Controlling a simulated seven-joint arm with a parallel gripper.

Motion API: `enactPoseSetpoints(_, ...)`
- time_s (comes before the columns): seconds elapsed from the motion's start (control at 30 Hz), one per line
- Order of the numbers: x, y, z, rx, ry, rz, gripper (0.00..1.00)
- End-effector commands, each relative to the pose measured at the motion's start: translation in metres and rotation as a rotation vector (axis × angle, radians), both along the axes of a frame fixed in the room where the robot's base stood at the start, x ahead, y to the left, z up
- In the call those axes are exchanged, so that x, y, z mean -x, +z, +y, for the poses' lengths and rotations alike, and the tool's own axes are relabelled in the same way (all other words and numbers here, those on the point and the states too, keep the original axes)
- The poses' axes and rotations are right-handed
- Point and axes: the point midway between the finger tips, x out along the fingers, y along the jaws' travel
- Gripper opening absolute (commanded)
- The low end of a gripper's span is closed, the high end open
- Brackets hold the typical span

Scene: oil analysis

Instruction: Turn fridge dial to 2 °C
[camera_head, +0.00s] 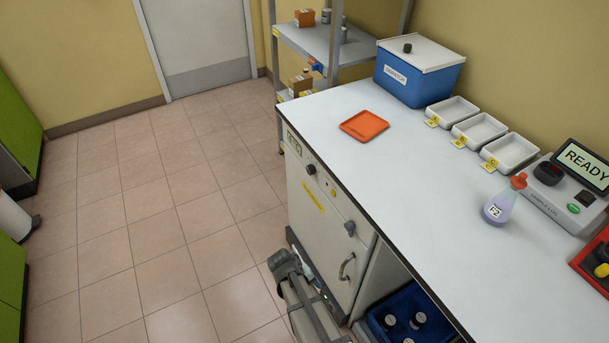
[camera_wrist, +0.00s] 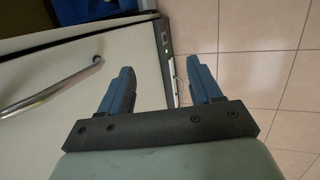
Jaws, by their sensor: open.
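The fridge (camera_head: 322,225) is a white-fronted unit under the left end of the bench. A small dark round knob (camera_head: 310,169), which looks like the dial, sits high on its front; its setting is too small to read. A small display panel (camera_head: 293,143) is to its left. A second dark knob (camera_head: 350,228) sits further right, above the curved metal door handle (camera_head: 346,268). In the wrist view, my gripper (camera_wrist: 161,66) is open and empty, its blue fingers apart, with the door handle (camera_wrist: 60,90) to the left. No dial shows between the fingers.
On the bench are an orange tray (camera_head: 364,125), a blue lidded box (camera_head: 418,73), several white trays (camera_head: 480,130), a flask (camera_head: 497,207) and a device reading READY (camera_head: 583,165). A blue crate with bottles (camera_head: 437,326) is below. The tiled floor (camera_head: 170,225) left is clear.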

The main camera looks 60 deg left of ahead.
Motion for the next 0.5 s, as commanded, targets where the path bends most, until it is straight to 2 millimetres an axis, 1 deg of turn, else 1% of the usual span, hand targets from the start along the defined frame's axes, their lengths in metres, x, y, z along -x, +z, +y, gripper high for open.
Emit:
enactPoseSetpoints(0.03, 0.012, 0.007, 0.025, -0.010, 0.040, -0.034, 0.64)
enactPoseSetpoints(0.1, 0.024, 0.018, 0.051, -0.025, 0.080, -0.087, 0.64)
enactPoseSetpoints(0.17, 0.034, 0.029, 0.072, -0.036, 0.110, -0.133, 0.64)
enactPoseSetpoints(0.2, 0.041, 0.036, 0.085, -0.046, 0.126, -0.166, 0.64)
enactPoseSetpoints(0.27, 0.049, 0.048, 0.105, -0.061, 0.147, -0.216, 0.64)
enactPoseSetpoints(0.3, 0.054, 0.057, 0.119, -0.074, 0.157, -0.252, 0.64)
enactPoseSetpoints(0.4, 0.063, 0.081, 0.154, -0.109, 0.170, -0.356, 0.64)
enactPoseSetpoints(0.5, 0.061, 0.104, 0.183, -0.145, 0.158, -0.459, 0.64)
